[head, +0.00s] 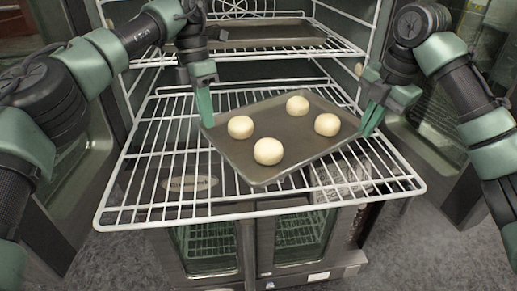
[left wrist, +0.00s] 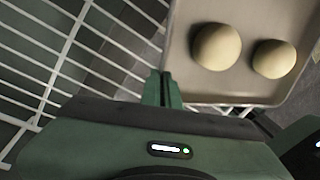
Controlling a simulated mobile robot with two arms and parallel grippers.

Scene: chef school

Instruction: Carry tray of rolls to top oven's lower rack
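The grey metal tray (head: 295,157) is over the pulled-out lower wire rack (head: 160,140) of the top oven, turned at an angle to it. Several pale round rolls (head: 268,151) sit on the tray. I cannot tell whether its underside touches the rack. My left gripper (head: 206,118) is shut on the tray's left rim; the left wrist view shows its fingers (left wrist: 164,88) close together at the tray's edge. My right gripper (head: 369,129) has its fingers close together at the tray's right rim and appears shut on it.
An upper rack (head: 290,50) holds another dark tray (head: 255,33) inside the oven. A lower oven (head: 250,243) with glass doors stands below the pulled-out rack. Open oven doors flank both sides. The rack has bare room in front and left of the tray.

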